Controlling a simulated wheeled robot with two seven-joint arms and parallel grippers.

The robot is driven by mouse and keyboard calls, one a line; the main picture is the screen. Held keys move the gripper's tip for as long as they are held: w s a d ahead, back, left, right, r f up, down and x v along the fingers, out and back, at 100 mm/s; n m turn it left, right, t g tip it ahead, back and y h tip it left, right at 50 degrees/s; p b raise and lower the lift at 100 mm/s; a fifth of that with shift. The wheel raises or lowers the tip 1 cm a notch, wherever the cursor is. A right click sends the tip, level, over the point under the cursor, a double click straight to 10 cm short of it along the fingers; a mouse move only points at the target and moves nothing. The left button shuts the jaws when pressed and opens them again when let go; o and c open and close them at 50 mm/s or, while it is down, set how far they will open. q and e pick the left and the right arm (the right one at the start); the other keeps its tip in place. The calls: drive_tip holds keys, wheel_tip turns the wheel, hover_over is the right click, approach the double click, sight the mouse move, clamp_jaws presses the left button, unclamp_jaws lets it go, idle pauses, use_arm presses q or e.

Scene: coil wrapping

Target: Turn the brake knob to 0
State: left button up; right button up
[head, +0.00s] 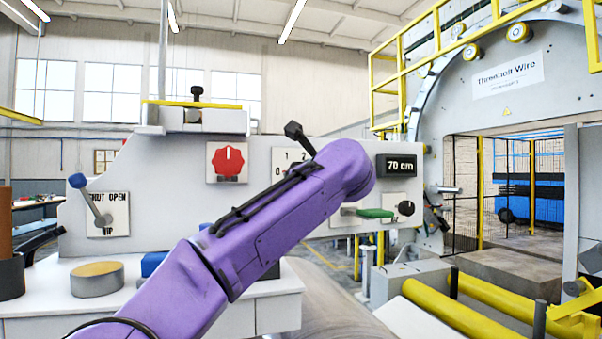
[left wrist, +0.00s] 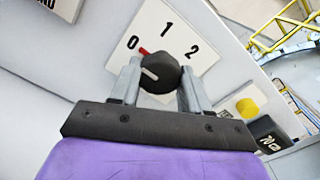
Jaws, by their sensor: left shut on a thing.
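The black knob (left wrist: 158,72) sits on a white plate (left wrist: 190,35) marked 0, 1 and 2 in the left wrist view. A short red mark lies by the 0. My left gripper (left wrist: 158,85) is shut on the knob, one finger on each side. My right gripper is out of view.
The panel carries a red knob (head: 228,159), a 70 cm display (head: 397,164), a green handle (head: 375,213) and a blue-tipped lever (head: 91,200) by a SHUT OPEN plate. Yellow rollers (head: 455,311) lie at lower right.

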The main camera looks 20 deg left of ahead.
use_arm(q)
drive_tip(key=shift+r, duration=0.1)
drive_tip(key=o, duration=1.1)
drive_tip(key=shift+c, duration=0.2)
drive_tip(key=b+v, duration=0.4)
drive_tip(key=v, duration=0.6)
drive_tip(key=shift+s+b, duration=0.2)
drive_tip(key=shift+b, duration=0.2)
drive_tip(key=shift+d, duration=0.1)
